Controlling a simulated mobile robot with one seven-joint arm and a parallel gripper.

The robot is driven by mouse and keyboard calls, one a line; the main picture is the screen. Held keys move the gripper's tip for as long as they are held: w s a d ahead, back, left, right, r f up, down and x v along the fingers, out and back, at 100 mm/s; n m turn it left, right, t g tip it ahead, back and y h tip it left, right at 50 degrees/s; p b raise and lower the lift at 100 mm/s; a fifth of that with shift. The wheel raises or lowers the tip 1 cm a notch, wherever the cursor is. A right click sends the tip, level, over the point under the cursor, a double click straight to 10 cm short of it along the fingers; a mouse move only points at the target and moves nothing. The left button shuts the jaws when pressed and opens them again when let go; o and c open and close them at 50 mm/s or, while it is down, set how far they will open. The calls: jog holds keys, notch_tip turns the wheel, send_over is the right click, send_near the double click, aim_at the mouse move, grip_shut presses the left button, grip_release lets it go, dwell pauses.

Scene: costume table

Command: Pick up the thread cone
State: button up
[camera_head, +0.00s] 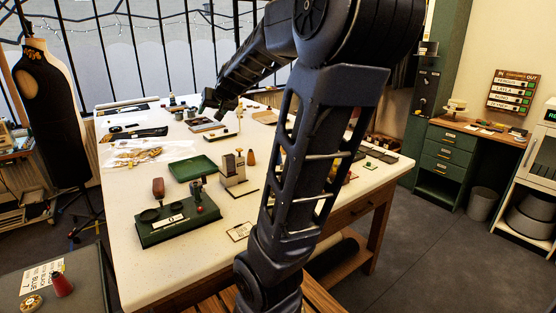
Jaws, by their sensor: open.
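A small brown-orange cone (251,157), which looks like a thread cone, stands upright on the white table (125,225), just right of a metal block-like holder. A red cone-shaped thing (62,284) stands on the dark surface at the lower left; I cannot tell which of the two is the thread cone. My gripper (217,107) is open, small and dark in the picture, over the far middle of the table. It is apart from both cones. My arm crosses the right part of the table and hides what lies behind it.
A green base with a brown-handled tool (175,220) stands at the near table edge. A green tray (192,168), a metal holder (233,170) and a clear bag (145,152) lie beyond. A dress form (55,110) stands left. Bare tabletop shows at the near left.

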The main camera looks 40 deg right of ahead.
jog(key=w+d+f+m+t+h, duration=0.1)
jog(key=w+d+m+h, duration=0.15)
jog(key=w+d, duration=0.45)
jog(key=w+d+f+m+h, duration=0.1)
jog(key=w+d+m+h, duration=0.2)
jog(key=d, duration=0.7)
jog(key=d+f+m+g+h, duration=0.25)
jog(key=d+h, duration=0.55)
jog(key=d, duration=0.7)
notch_tip(320, 180, down, 25)
jog(key=shift+g, duration=0.35)
jog(key=x, duration=1)
jog(key=shift+w+f, duration=0.35)
jog(key=shift+w, duration=0.1)
jog(key=c, duration=1.1)
jog(key=shift+r, duration=0.1)
